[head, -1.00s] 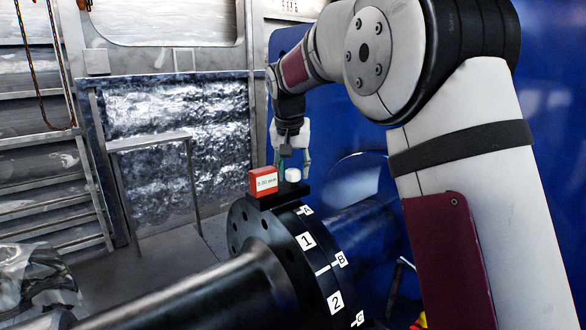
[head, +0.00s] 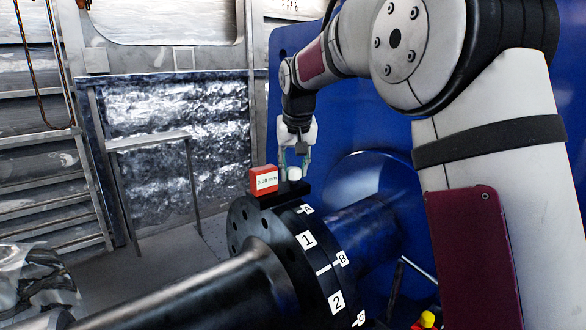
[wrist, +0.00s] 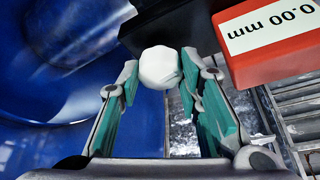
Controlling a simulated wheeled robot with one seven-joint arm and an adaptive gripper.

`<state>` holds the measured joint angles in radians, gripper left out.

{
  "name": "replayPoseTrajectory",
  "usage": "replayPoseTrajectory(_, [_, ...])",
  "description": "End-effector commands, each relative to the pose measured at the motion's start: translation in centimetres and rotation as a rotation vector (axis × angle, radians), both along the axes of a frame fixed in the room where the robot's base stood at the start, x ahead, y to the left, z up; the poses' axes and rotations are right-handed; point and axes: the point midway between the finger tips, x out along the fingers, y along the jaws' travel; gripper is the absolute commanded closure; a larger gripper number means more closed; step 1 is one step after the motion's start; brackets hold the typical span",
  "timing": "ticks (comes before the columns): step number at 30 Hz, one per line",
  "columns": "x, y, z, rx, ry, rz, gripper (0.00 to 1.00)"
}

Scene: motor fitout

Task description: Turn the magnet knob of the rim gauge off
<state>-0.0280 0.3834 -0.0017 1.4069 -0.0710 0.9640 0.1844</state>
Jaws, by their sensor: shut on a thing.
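The rim gauge is a red box (head: 264,180) with a white display. It sits on a black base (head: 268,196) on top of the dark flange. The display reads 0.00 mm in the wrist view (wrist: 275,32). The white magnet knob (head: 294,173) stands on the base just right of the red box. My gripper (head: 295,166) points down over the knob and is shut on it. In the wrist view the white faceted knob (wrist: 160,67) lies between the tips of the two teal-padded fingers. The knob's turn position cannot be told.
The dark coupling flange (head: 300,255) carries labels 1, 2, A, B and C. A thick dark shaft (head: 190,285) runs to the lower left. A blue housing (head: 375,185) stands behind, and a metal rail (head: 150,142) stands at the left.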

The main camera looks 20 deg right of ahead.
Motion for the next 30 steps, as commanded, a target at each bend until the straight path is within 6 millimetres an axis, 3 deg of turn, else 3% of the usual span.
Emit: replayPoseTrajectory(30, [0.32,-0.54,0.01,0.002,-0.003,0.958,0.96])
